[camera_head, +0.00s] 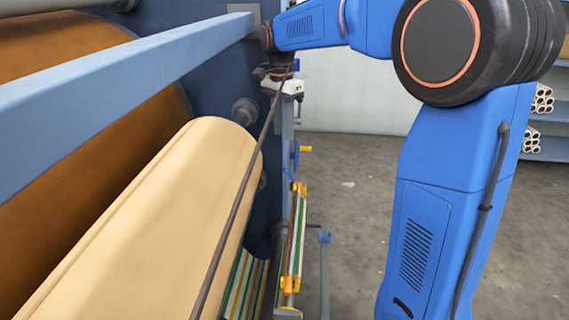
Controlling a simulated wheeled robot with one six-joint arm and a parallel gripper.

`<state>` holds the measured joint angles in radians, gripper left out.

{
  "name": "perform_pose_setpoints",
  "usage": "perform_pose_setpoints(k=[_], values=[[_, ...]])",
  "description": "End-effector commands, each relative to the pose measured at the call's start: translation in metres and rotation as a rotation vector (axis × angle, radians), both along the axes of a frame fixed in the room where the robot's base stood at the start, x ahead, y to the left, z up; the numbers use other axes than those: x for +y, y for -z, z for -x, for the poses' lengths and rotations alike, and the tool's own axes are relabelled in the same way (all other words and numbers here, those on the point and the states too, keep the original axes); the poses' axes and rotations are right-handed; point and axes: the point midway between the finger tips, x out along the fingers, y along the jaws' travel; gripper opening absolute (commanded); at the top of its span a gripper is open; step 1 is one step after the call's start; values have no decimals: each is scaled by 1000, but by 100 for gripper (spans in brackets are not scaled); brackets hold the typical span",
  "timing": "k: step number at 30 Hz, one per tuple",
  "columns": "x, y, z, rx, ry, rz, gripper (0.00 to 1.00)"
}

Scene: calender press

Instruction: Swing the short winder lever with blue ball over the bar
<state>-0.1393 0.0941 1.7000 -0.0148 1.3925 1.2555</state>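A small blue part (289,175) shows low on the press's end frame, beside orange and yellow fittings; it may be the short winder lever's blue ball, but it is too small to tell. A thin dark bar (240,190) runs slanting from the near bottom up to the end frame, in front of the cream roll. My gripper (274,74) seems to be the dark end below my blue wrist, close to the bar's far upper end. Whether it touches the bar is unclear. Its fingers are too small and dark to read.
A wide cream roll (150,215) and a brown roll (40,150) fill the left. A blue-grey beam (120,95) crosses above them. A thin post (324,275) stands on the floor right of the end frame. Grey floor (350,180) lies open beyond; shelves with tubes (543,100) stand far right.

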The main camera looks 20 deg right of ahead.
Motion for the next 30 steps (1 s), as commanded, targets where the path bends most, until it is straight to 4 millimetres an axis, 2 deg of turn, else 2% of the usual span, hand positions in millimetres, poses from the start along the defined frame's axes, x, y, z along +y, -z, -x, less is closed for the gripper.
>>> perform_pose_setpoints(k=[3, 18, 24, 30], values=[[-1, 22, 2, 2, 0, 0, 31], [-2, 106, 5, 2, -1, 0, 31], [-3, 123, 6, 1, -1, 0, 31], [-3, 128, 6, -1, -1, 0, 31]])
